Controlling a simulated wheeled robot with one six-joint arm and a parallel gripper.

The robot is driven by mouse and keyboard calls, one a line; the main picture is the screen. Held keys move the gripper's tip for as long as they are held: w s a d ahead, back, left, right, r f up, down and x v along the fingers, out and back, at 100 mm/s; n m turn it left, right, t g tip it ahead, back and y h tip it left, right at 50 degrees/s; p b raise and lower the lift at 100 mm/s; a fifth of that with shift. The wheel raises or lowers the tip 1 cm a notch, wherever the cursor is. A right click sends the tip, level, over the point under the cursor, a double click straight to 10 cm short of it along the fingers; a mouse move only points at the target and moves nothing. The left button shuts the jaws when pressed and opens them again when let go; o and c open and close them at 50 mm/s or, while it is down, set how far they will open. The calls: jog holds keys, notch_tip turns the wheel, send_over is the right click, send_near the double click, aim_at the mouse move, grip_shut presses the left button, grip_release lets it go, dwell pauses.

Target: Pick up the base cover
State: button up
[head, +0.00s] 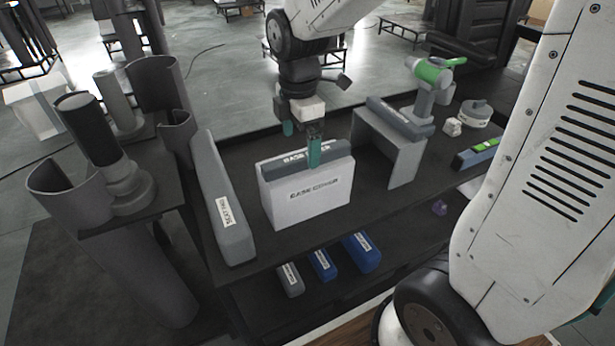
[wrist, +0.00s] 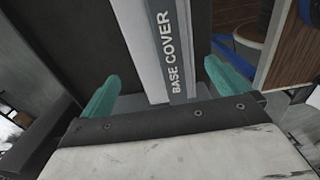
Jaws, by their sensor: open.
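The base cover (head: 308,191) is a light grey box-shaped piece with a darker grey top strip and a "BASE COVER" label. It stands upright on the dark table in the middle of the head view. In the wrist view the base cover (wrist: 168,55) lies between the two teal fingers, with its label facing the camera. My gripper (head: 301,140) is above the base cover, one teal finger in front of its top strip. In the wrist view my gripper (wrist: 160,92) is open, with a gap on each side of the cover. Contact cannot be seen.
A long grey piece (head: 222,200) labelled as a seat part lies left of the cover. A grey bracket-like panel (head: 390,150) stands to its right. Several small labelled boxes (head: 322,264) lie on the lower shelf.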

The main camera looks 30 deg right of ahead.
aim_at(305, 163)
jog(key=f, duration=0.4)
jog(key=d+f, duration=0.1)
jog(key=f, duration=0.2)
jog(key=c, duration=1.1)
